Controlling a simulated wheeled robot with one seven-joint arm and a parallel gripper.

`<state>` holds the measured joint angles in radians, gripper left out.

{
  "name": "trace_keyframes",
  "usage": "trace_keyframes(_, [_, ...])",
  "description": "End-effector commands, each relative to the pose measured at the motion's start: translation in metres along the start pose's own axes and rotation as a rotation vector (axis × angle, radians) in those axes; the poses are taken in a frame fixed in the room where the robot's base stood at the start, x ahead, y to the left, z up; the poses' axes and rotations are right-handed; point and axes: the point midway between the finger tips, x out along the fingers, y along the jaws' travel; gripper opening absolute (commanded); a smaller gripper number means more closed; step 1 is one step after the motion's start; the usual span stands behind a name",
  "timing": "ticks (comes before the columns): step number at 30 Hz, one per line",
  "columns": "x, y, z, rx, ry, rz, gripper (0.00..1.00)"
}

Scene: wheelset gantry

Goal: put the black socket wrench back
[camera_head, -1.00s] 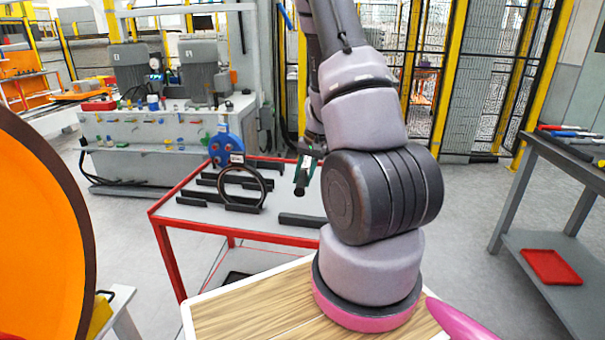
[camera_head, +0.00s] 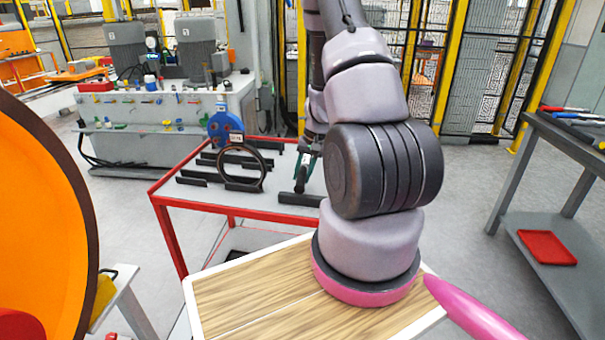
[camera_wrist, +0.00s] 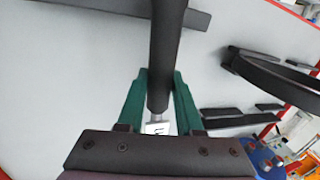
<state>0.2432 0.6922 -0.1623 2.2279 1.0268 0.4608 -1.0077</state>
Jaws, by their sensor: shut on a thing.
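The black socket wrench (camera_wrist: 166,50) is a dark, round shaft between the green fingers of my gripper (camera_wrist: 160,98) in the wrist view. The fingers are shut on it, and it runs up the picture past a black bar. A small pale label (camera_wrist: 157,128) shows at its near end. In the head view my gripper (camera_head: 303,172) is over the right part of the red-framed table (camera_head: 205,207), partly hidden by my arm. The wrench's dark end shows just above a black bar (camera_head: 299,199). I cannot tell whether it touches the table.
A black ring (camera_head: 264,172) stands among several black bars left of my gripper. A blue round tool (camera_head: 226,127) stands behind it. A grey workbench (camera_head: 570,150) with a red tray (camera_head: 547,247) is at right. A large orange disc (camera_head: 45,220) fills the left.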

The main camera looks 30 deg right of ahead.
Motion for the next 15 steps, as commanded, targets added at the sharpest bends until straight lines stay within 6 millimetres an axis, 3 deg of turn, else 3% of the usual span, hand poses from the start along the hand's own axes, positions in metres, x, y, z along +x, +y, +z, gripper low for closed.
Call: trace_keyframes(15, [0.0060,0.0019,-0.0007,0.001,0.001,0.000,0.00])
